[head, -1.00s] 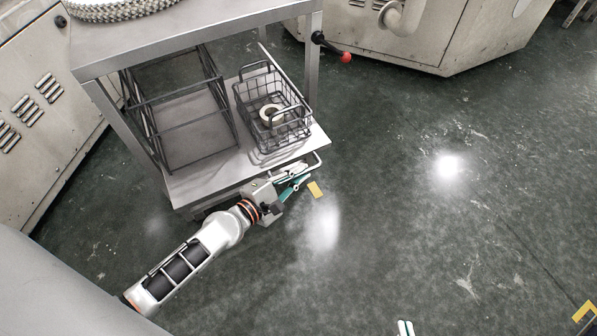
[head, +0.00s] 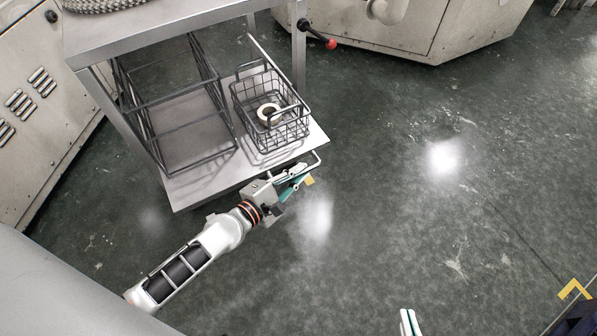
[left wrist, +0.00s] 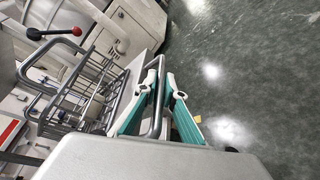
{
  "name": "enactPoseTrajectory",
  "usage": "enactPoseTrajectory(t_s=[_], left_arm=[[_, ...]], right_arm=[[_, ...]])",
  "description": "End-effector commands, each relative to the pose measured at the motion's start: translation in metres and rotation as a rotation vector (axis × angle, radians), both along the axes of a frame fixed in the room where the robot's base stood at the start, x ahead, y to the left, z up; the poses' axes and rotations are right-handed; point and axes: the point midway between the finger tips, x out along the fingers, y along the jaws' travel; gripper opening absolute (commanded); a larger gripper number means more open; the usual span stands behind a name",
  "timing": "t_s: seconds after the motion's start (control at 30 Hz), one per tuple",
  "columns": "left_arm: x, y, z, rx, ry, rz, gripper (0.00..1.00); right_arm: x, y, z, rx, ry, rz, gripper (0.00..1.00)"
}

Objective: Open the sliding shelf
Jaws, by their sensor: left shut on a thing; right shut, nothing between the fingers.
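The sliding shelf (head: 190,192) is a grey metal board low under a metal table, and it sticks out past the tabletop's front edge. Its bar handle (head: 317,160) is at the front edge; in the left wrist view the handle (left wrist: 157,98) runs between my teal fingers. My left gripper (head: 297,176) is shut on the handle; in the left wrist view the left gripper (left wrist: 160,87) fills the middle. My right gripper (head: 408,322) shows only its fingertips at the bottom edge of the head view, shut and empty, away from the shelf.
The tabletop (head: 180,25) is above. A red-knobbed lever (head: 331,44) sticks out right. Grey machines stand behind; open floor lies right.

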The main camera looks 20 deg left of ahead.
Motion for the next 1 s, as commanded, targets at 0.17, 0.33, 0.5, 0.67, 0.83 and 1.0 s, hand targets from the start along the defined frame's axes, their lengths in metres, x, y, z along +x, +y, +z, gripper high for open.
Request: enactPoseTrajectory(t_s=[0.17, 0.33, 0.5, 0.67, 0.83, 1.0], left_arm=[[-0.001, 0.0, -0.002, 0.001, 0.003, -0.001, 0.26], [-0.001, 0.0, -0.001, 0.001, 0.002, 0.0, 0.26], [-0.002, 0.001, 0.0, 0.0, 0.001, -0.001, 0.26], [-0.018, 0.006, 0.002, 0.001, 0.003, -0.001, 0.26], [-0.05, 0.016, 0.009, 0.003, 0.004, -0.002, 0.26], [-0.081, 0.027, 0.016, 0.005, 0.004, -0.003, 0.26]], right_arm=[[0.0, 0.001, 0.0, 0.004, 0.0, 0.0, 0.0], [0.0, 0.001, 0.001, 0.004, -0.001, 0.001, 0.0], [-0.001, 0.002, 0.001, 0.007, 0.001, 0.0, 0.0], [-0.001, 0.001, 0.001, 0.005, 0.001, 0.0, 0.0], [0.0, 0.001, 0.001, 0.005, 0.0, 0.0, 0.0], [0.0, 0.001, 0.001, 0.004, -0.001, 0.0, 0.0]])
